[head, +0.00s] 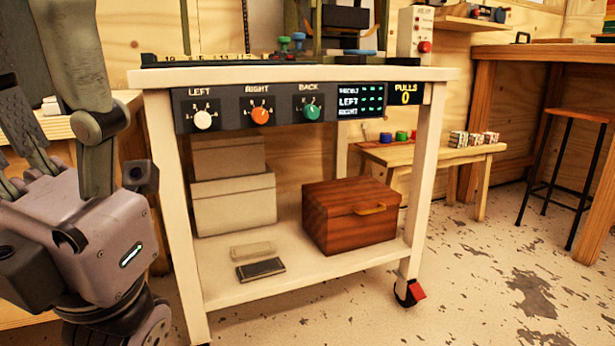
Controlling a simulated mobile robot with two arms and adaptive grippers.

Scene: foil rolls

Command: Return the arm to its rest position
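My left arm fills the left side of the head view, in front of the cart's left leg. Dark finger-like parts of what looks like my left gripper (22,125) show at the left edge, partly cut off. I cannot tell whether it is open or shut, and I see nothing held in it. The arm looks apart from the white cart (290,75). My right arm and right gripper are not in view.
The cart carries a panel with a white knob (203,120), an orange knob (261,115) and a green knob (312,112). A wooden box (350,217) stands on its lower shelf. A low bench (430,153) and a stool (578,114) stand right. Floor at the front right is clear.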

